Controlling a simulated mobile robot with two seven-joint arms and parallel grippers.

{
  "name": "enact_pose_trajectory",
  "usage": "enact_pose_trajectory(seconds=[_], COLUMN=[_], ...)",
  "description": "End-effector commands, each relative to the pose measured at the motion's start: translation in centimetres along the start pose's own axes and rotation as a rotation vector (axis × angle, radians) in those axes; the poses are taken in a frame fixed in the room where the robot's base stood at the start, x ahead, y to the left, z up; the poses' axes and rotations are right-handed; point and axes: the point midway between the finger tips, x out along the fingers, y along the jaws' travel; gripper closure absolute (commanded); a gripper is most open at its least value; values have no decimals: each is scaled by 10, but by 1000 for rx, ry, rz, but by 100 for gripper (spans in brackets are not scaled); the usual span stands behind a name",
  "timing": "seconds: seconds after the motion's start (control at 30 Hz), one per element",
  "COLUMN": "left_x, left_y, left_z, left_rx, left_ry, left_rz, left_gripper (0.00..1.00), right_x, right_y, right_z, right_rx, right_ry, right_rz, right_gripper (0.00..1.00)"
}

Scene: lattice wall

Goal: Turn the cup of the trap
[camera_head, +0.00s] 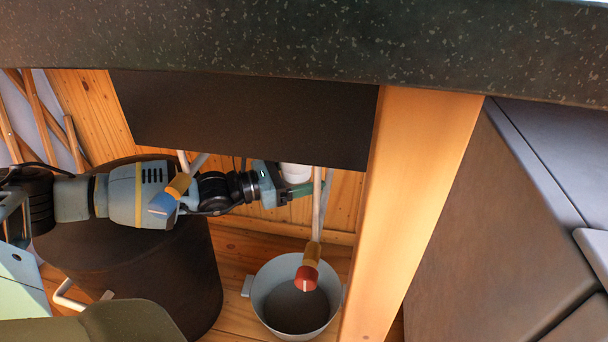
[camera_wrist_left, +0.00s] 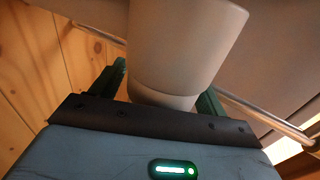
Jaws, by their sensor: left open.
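The pale cup of the trap (camera_head: 295,172) hangs just below the dark basin in the head view, partly hidden by my left gripper. In the left wrist view the cup (camera_wrist_left: 185,45) is large and close, with a narrower rounded end towards the gripper. My left gripper (camera_head: 291,182) reaches in from the left at the cup's height. In the left wrist view its green fingers (camera_wrist_left: 160,92) are open, one on each side of the cup. I cannot tell whether either finger touches it. My right gripper is not in view.
A grey pot (camera_head: 258,290) stands on the wooden floor below. A red-handled valve (camera_head: 307,275) and a blue-handled valve (camera_head: 165,200) are on thin pipes near my arm. A dark round bin (camera_head: 130,265) is at left. A wooden post (camera_head: 410,210) stands at right, below the speckled countertop (camera_head: 300,35).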

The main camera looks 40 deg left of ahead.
Motion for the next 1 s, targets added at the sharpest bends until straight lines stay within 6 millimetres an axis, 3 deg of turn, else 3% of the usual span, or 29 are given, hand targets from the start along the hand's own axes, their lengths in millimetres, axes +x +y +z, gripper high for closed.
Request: enact_pose_trajectory(seconds=[0.13,0.47,1.0], left_x=[0,0,2], left_y=[0,0,0], left_z=[0,0,0], left_rx=[0,0,-4], left_ry=[0,1,-6], left_rz=[0,0,118], left_gripper=[28,70,70], right_x=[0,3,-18], right_y=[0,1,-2], right_z=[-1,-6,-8], right_rx=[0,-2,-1], right_ry=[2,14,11], right_rz=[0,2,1], right_gripper=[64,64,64])
